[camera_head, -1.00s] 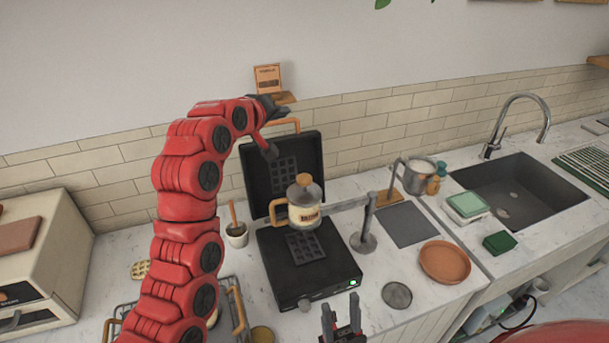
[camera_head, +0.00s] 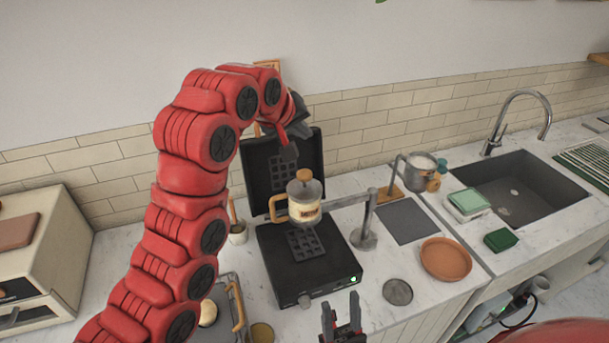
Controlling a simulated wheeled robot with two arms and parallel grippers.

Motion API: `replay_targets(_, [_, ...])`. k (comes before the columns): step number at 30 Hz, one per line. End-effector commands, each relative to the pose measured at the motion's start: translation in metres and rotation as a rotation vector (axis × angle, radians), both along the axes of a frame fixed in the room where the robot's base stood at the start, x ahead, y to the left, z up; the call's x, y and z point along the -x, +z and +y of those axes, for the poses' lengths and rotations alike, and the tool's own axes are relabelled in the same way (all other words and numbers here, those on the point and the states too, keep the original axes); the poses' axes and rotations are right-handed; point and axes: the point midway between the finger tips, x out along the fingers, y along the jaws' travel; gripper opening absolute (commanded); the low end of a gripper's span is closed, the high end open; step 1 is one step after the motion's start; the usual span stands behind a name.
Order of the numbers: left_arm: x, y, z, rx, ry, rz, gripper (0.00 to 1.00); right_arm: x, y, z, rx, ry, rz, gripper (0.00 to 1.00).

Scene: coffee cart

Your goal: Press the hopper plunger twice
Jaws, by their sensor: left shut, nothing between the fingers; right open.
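The batter hopper (camera_head: 304,210) is a cream cylinder with a grey lid and an orange side handle. It hangs on a grey stand (camera_head: 364,236) over the open black waffle iron (camera_head: 308,262). The hopper's plunger (camera_head: 305,175) is the tan knob on top of the lid. My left gripper (camera_head: 289,152) is shut and empty, pointing down above and slightly left of the plunger, apart from it in the picture. It covers part of the iron's raised lid. My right gripper (camera_head: 342,312) is open and empty at the bottom, in front of the iron.
A terracotta plate (camera_head: 446,259) and a grey disc (camera_head: 397,292) lie on the counter to the right. A small white pot (camera_head: 238,233) is left of the iron. The sink (camera_head: 515,190) is far right.

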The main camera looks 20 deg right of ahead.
Motion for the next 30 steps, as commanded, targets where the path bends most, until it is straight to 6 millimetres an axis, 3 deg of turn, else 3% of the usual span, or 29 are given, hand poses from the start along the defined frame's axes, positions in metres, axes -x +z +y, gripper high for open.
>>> replay_targets(9, [0.000, -0.050, 0.001, -0.001, 0.001, 0.001, 0.00, 0.000, -0.042, 0.000, 0.000, 0.000, 0.000, 0.47])
replay_targets(15, [0.000, -0.072, 0.000, 0.001, 0.001, 0.000, 0.00, 0.000, -0.062, 0.000, 0.000, 0.000, 0.000, 0.47])
replay_targets(30, [0.000, -0.074, 0.000, 0.001, 0.001, 0.000, 0.00, 0.000, -0.064, 0.000, 0.000, 0.000, 0.000, 0.47])
